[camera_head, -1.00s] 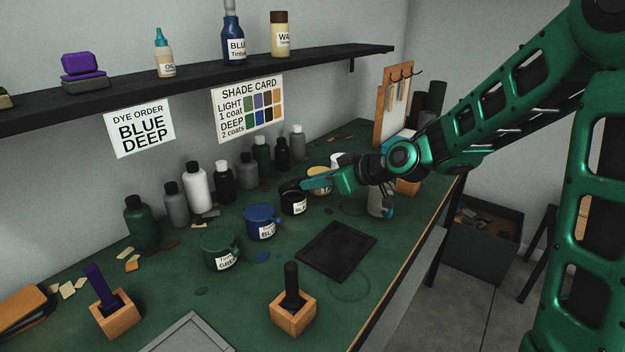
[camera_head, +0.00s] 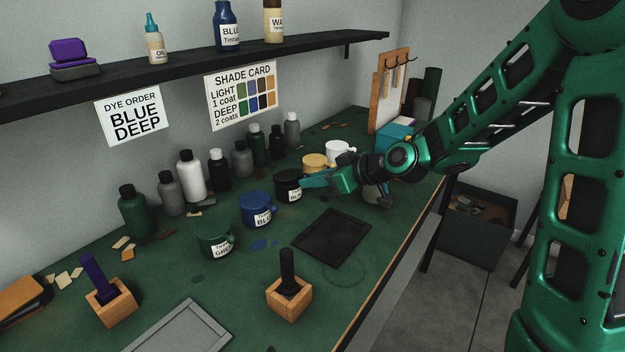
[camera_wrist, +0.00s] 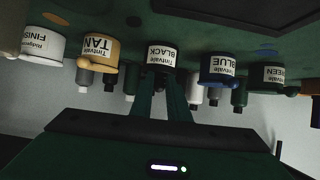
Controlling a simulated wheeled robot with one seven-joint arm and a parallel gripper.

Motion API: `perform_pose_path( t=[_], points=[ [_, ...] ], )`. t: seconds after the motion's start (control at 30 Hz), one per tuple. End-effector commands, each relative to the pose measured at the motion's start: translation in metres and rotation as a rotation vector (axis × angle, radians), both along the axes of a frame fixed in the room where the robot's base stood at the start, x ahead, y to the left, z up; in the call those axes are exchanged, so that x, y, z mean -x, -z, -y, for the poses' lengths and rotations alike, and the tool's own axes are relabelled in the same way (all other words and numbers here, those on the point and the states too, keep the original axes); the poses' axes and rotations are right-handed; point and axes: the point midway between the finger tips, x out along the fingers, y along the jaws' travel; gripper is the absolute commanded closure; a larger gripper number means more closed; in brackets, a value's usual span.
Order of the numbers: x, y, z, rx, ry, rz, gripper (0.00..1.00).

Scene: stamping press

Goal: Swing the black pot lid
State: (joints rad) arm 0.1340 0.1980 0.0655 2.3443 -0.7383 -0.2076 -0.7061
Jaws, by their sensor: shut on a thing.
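The black pot (camera_head: 284,192) stands on the green bench between the blue and tan pots; in the wrist view, its label (camera_wrist: 162,55) is upside down. Its black lid (camera_head: 287,174) appears to lie over the pot's mouth, but dark on dark makes its edge hard to tell. My gripper (camera_head: 306,183) reaches in from the right at the pot's right side, with its fingers (camera_wrist: 161,88) pointing at the pot. It is shut on a small part there, seemingly the lid's grip, which the fingers hide.
The blue pot (camera_head: 255,209) and green pot (camera_head: 211,242) stand left of the black pot, the tan pot (camera_head: 314,160) and white pot (camera_head: 337,148) beyond it. Several bottles (camera_head: 191,177) line the wall. A dark tray (camera_head: 332,238) lies on the open bench in front.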

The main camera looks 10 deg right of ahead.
Motion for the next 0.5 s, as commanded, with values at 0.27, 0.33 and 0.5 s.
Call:
perform_pose_path(
  t=[0.27,0.33,0.5],
  points=[
    [-0.001,0.015,0.005,0.003,0.008,-0.002,0.99],
    [0.0,0.02,0.005,0.002,0.008,-0.002,0.99],
    [0.001,0.025,0.006,0.003,0.008,0.0,0.99]
  ],
)
